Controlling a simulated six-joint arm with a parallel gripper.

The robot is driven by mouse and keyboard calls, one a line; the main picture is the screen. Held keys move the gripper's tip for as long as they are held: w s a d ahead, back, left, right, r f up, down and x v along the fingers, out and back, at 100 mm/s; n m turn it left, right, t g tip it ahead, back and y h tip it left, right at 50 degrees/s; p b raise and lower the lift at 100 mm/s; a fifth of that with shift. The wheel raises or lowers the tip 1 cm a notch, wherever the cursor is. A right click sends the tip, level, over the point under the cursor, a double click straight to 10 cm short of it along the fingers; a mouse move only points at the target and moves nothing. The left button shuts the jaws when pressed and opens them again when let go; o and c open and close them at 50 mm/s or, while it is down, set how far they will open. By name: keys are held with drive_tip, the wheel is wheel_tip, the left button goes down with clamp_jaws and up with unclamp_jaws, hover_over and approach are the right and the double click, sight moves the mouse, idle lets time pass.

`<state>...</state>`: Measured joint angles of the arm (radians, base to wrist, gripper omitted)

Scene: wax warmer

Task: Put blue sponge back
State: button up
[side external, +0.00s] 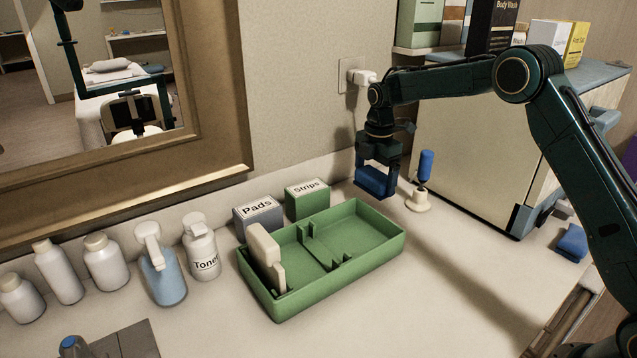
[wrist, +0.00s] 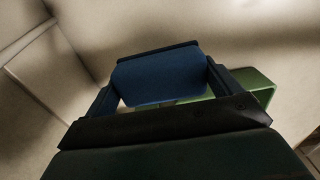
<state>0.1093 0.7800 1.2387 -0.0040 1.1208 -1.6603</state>
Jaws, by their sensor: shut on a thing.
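My gripper (side external: 377,180) is shut on a blue sponge (side external: 372,181) and holds it in the air, behind and right of the green tray's right end. In the wrist view the blue sponge (wrist: 160,77) sits between the two fingers. The green tray (side external: 372,267) lies on the counter, with low dividers inside. The tray's right part looks empty. A corner of the tray (wrist: 257,88) shows behind the right finger in the wrist view.
A blue-handled tool (side external: 425,168) stands in a small cream holder (side external: 418,201) close to the right of my gripper. Boxes labelled Pads (side external: 260,217) and Strips (side external: 307,198) stand behind the tray. Several bottles (side external: 107,263) line the left. Another blue block (side external: 572,243) lies far right.

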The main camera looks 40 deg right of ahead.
sight(373, 193)
drive_tip(key=shift+f, duration=2.4)
drive_tip(key=shift+f, duration=0.15)
drive_tip(key=o, duration=0.6)
wheel_tip(373, 193, up, 12)
drive_tip(key=shift+f, duration=0.25)
drive_tip(key=shift+r, duration=0.4)
